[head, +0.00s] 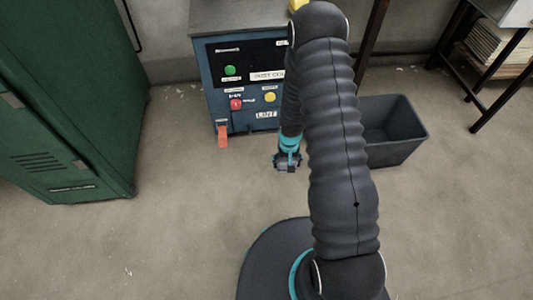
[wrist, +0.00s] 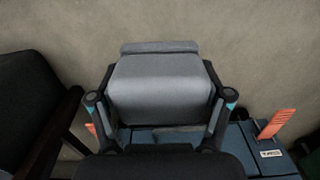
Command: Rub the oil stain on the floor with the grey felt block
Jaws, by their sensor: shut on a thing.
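The grey felt block (wrist: 160,88) fills the middle of the wrist view, with a finger on each side of it. My gripper (wrist: 160,76) is shut on it. In the head view my gripper (head: 288,162) is small and hangs in front of the blue machine, with the arm coming down from above. The block is hard to make out there. I see no clear oil stain on the visible concrete floor (head: 180,220); my arm and base hide part of it.
The blue machine (head: 216,98) with buttons and an orange lever (head: 222,135) stands behind my gripper. A green locker (head: 70,100) is at the left, a dark open bin (head: 400,145) at the right. A table leg (head: 497,90) stands at far right. Floor at left front is clear.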

